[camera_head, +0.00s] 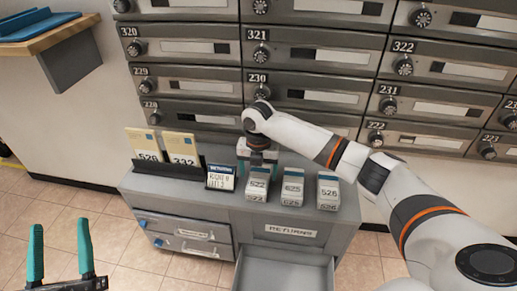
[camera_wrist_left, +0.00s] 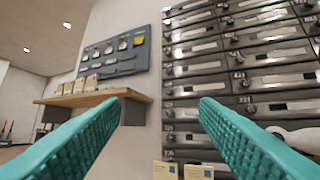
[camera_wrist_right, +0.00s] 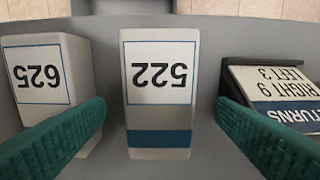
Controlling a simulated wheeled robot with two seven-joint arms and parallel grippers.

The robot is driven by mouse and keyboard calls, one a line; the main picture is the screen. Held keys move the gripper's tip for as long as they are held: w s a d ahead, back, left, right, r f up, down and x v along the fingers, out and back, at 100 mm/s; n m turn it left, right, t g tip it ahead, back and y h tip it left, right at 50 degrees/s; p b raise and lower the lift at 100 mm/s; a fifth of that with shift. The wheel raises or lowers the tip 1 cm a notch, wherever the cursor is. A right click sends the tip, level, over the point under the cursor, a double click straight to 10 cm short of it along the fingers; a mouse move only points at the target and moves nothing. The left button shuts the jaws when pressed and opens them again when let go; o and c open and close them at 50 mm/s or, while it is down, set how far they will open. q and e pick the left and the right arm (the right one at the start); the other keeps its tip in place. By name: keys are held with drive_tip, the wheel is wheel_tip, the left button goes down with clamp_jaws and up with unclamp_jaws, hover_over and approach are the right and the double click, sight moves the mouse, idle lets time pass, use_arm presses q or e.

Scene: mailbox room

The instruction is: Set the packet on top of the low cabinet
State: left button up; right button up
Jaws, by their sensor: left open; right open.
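The low grey cabinet (camera_head: 210,205) stands below the mailboxes. On its top stand white packets labelled 522 (camera_head: 256,187), 625 (camera_head: 292,189) and what reads as 526 (camera_head: 328,191). My right gripper (camera_wrist_right: 160,105) is open, with one finger on each side of packet 522 (camera_wrist_right: 160,75). That packet rests on the cabinet top; I cannot tell whether the fingers touch it. Packet 625 (camera_wrist_right: 45,75) is beside the left finger in the right wrist view. My left gripper (camera_head: 60,227) is open and empty, away from the cabinet at the lower left.
Two tan envelopes (camera_head: 180,147) and a small sign in a dark holder (camera_head: 221,177) stand on the cabinet's left half. An open drawer (camera_head: 285,270) sticks out at its front. A wooden shelf (camera_head: 50,38) is at the upper left. Mailboxes (camera_head: 310,55) fill the wall behind.

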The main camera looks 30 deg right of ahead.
sight(258, 177)
wheel_tip(258, 177, up, 5)
drive_tip(key=shift+f+p, duration=0.2)
drive_tip(key=shift+p, duration=0.45)
drive_tip(key=s+a+f+m+t+y, duration=0.1)
drive_tip(key=s+a+m+t+y, duration=0.15)
drive_tip(key=a, duration=0.35)
drive_tip(key=s+a+f+m+t+y+p, duration=0.1)
drive_tip(key=s+a+m, duration=0.15)
drive_tip(key=a, duration=0.45)
drive_tip(key=s+a+f+m+t+y, duration=0.2)
drive_tip(key=a+m, duration=0.2)
drive_tip(key=a, duration=0.2)
use_arm(q)
wheel_tip(258, 177, down, 10)
drive_tip(key=w+a+g+y, duration=0.1)
drive_tip(key=g+y, duration=0.1)
drive_tip(key=g, duration=0.5)
drive_tip(key=shift+w+a+f+g+y, duration=0.2)
drive_tip(key=shift+g+y, duration=0.1)
drive_tip(key=shift+g, duration=0.1)
use_arm(e)
drive_tip(key=s+d+r+m+t+h, duration=0.2)
drive_tip(key=s+d+r+m+t, duration=0.4)
drive_tip(key=m, duration=1.1)
drive_tip(key=s+r+t, duration=0.4)
drive_tip(key=r, duration=0.2)
drive_tip(key=shift+d, duration=0.3)
drive_tip(key=shift+f, duration=0.1)
